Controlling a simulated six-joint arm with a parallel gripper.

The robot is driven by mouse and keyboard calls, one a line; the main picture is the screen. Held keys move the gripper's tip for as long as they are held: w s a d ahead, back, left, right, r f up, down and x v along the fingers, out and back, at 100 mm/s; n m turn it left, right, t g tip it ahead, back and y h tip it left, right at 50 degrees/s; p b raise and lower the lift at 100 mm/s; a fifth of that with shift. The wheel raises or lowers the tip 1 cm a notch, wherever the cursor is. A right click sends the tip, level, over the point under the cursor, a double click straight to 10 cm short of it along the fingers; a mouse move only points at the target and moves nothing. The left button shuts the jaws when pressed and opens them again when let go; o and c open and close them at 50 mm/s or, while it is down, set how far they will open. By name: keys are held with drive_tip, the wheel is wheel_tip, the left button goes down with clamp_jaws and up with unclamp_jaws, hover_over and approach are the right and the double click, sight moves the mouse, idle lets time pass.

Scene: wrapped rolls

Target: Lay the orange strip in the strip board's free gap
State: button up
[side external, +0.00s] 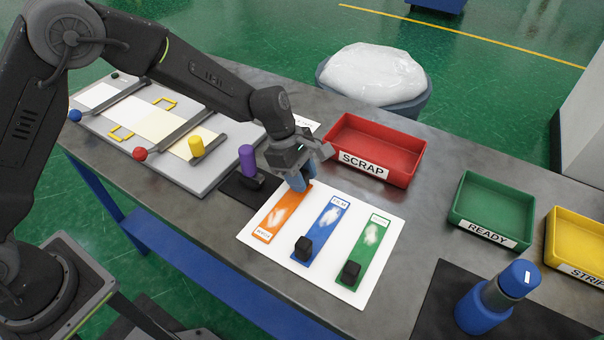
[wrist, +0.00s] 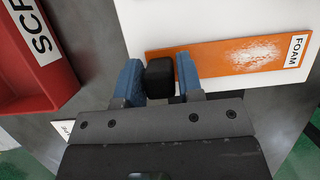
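The orange strip (side external: 275,218) lies along the left side of the white strip board (side external: 378,283), roughly parallel to the blue strip (side external: 325,228) and the green strip (side external: 374,233). Its label is at its near end; it reads FOAM in the wrist view, where the orange strip (wrist: 220,57) also shows. Its black knob (wrist: 160,76) is at the far end. My gripper (side external: 299,180) is at that far end; in the wrist view my gripper (wrist: 158,75) has its blue fingers close on both sides of the knob. I cannot tell whether both fingers touch it.
The red SCRAP tray (side external: 375,149) is just behind the board. Green READY (side external: 492,208) and yellow (side external: 577,235) trays stand right. A blue bottle (side external: 490,300) is at front right. A purple cylinder (side external: 247,160) stands left of my gripper. Black knobs rise from the blue and green strips.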

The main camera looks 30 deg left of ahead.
drive_tip(key=o, duration=0.3)
drive_tip(key=v, duration=1.2)
drive_tip(key=s+a+r+m+t+y, duration=0.2)
drive_tip(key=s+a+r+m+t, duration=0.1)
drive_tip(key=s+a+r+m, duration=0.6)
drive_tip(key=s+a+m+t, duration=0.1)
drive_tip(key=s+m, duration=0.2)
drive_tip(key=s, duration=0.2)
drive_tip(key=s+a+r+m+y, duration=0.1)
drive_tip(key=s+a+m, duration=0.1)
drive_tip(key=s, duration=0.4)
drive_tip(key=s+a+m+t+y, duration=0.1)
drive_tip(key=s+m, duration=0.3)
drive_tip(key=s, duration=0.1)
drive_tip(key=shift+s+a+r+t, duration=0.3)
drive_tip(key=shift+a+r, duration=0.05)
